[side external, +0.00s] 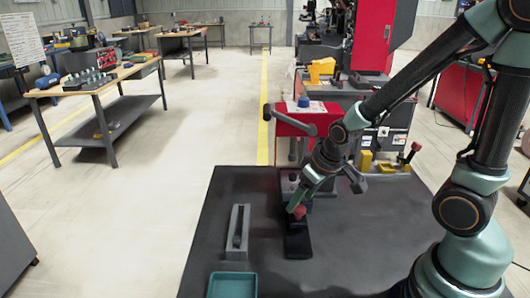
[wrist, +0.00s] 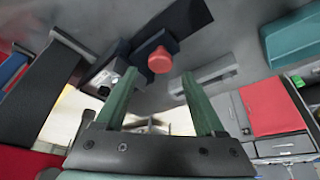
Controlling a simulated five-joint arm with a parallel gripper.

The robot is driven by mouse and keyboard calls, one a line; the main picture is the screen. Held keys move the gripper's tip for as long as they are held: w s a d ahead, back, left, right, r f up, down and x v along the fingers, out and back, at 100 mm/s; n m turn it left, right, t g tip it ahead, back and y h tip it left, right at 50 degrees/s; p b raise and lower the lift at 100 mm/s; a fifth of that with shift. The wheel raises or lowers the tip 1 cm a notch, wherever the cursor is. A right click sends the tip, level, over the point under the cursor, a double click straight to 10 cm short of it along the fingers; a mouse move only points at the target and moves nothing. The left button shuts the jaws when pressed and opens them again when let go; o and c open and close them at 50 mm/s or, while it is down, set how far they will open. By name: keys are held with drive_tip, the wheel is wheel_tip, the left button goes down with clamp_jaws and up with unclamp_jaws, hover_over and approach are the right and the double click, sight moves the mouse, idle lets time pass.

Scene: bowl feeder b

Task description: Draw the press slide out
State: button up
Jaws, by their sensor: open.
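A black press-like fixture (side external: 298,244) stands on the dark table, with a red knob (side external: 299,212) on it. The knob also shows in the wrist view (wrist: 160,62), on a dark block, near the line between my fingertips. I take this to be the press slide's handle, but its slide is not clearly seen. My gripper (side external: 303,198) is over the fixture, angled down, close to the knob. In the wrist view its green fingers (wrist: 160,74) are apart with nothing clearly between them. Whether they touch the knob cannot be told.
A grey slotted block (side external: 235,251) stands left of the fixture, also in the wrist view (wrist: 213,70). A teal tray (side external: 232,275) lies at the table's front. The dark table (side external: 350,240) is clear right of the fixture. Red machinery (side external: 300,124) stands behind.

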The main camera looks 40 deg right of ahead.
wheel_tip(320, 180, up, 18)
drive_tip(key=shift+f, duration=0.2)
idle(0.4)
drive_tip(key=f+g, duration=0.1)
drive_tip(key=f, duration=0.5)
drive_tip(key=f+g, duration=0.2)
drive_tip(key=f, duration=0.5)
drive_tip(key=w+f+g, duration=0.1)
drive_tip(key=f, duration=0.6)
drive_tip(key=shift+d, duration=0.1)
clamp_jaws()
idle(1.0)
